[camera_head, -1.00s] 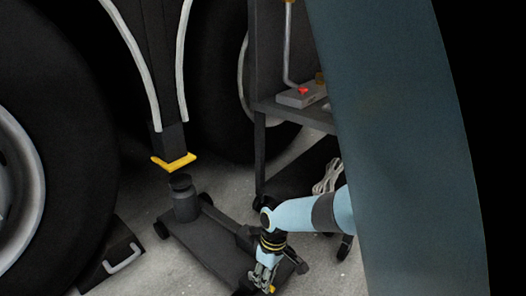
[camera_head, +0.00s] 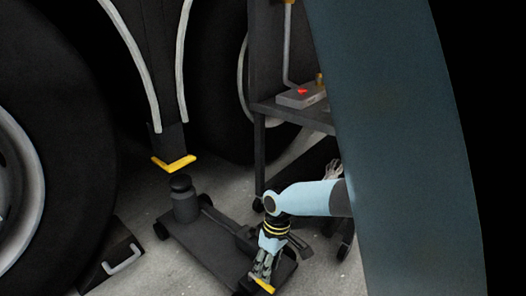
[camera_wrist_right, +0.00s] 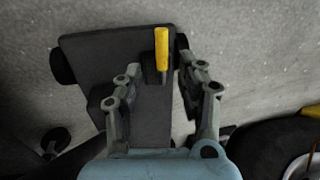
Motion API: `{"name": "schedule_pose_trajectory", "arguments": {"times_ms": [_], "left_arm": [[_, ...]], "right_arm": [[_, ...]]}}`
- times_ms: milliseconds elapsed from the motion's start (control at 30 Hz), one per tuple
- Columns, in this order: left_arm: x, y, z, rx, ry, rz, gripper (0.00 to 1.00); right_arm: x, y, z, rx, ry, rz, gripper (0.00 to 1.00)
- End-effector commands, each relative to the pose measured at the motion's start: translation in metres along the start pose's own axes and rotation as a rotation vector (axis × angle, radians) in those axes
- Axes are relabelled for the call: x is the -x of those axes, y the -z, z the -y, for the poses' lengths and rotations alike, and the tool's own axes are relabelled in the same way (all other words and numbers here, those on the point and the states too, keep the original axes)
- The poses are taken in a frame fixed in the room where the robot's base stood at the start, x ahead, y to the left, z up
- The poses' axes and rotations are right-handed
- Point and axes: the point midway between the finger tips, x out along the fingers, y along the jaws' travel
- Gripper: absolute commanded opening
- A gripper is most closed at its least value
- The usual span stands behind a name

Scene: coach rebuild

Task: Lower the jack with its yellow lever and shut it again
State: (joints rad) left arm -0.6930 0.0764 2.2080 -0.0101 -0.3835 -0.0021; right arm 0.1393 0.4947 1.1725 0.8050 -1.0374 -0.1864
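The jack (camera_head: 205,250) is a dark, low trolley on the floor, with a round post and saddle (camera_head: 182,190) at its far end. The saddle stands below a yellow bracket (camera_head: 173,163) under the coach, with a small gap between them. The yellow lever (camera_head: 262,285) is at the jack's near end. In the right wrist view the lever (camera_wrist_right: 162,50) lies between the spread fingers of my right gripper (camera_wrist_right: 158,62), with space on both sides. My right gripper (camera_head: 262,270) reaches down over the near end. My left gripper is out of view.
Big tyres (camera_head: 50,130) stand at the left and behind. A dark chock-like block with a grey handle (camera_head: 122,258) lies left of the jack. A dark cart (camera_head: 290,112) carrying a grey box with a red button (camera_head: 302,92) stands behind right. My own body covers the right.

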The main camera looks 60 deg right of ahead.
Motion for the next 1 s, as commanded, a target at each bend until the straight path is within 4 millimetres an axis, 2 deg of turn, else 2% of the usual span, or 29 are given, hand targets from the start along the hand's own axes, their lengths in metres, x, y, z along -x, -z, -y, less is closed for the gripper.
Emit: {"name": "schedule_pose_trajectory", "arguments": {"times_ms": [100, 200, 367, 500, 1000], "left_arm": [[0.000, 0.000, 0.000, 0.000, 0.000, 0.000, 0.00], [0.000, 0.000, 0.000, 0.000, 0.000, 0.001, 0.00], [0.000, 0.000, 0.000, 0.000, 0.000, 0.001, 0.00], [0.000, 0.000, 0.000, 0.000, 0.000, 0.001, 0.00], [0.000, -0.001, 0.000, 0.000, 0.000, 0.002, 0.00]], "right_arm": [[0.027, -0.001, -0.002, 0.006, -0.004, 0.001, 0.39], [0.045, -0.002, 0.000, 0.005, -0.003, 0.003, 0.39], [0.064, -0.001, -0.001, 0.003, -0.002, 0.002, 0.39], [0.070, -0.001, 0.001, 0.001, 0.000, 0.003, 0.39], [0.070, -0.001, 0.000, 0.001, 0.000, 0.002, 0.39]]}}
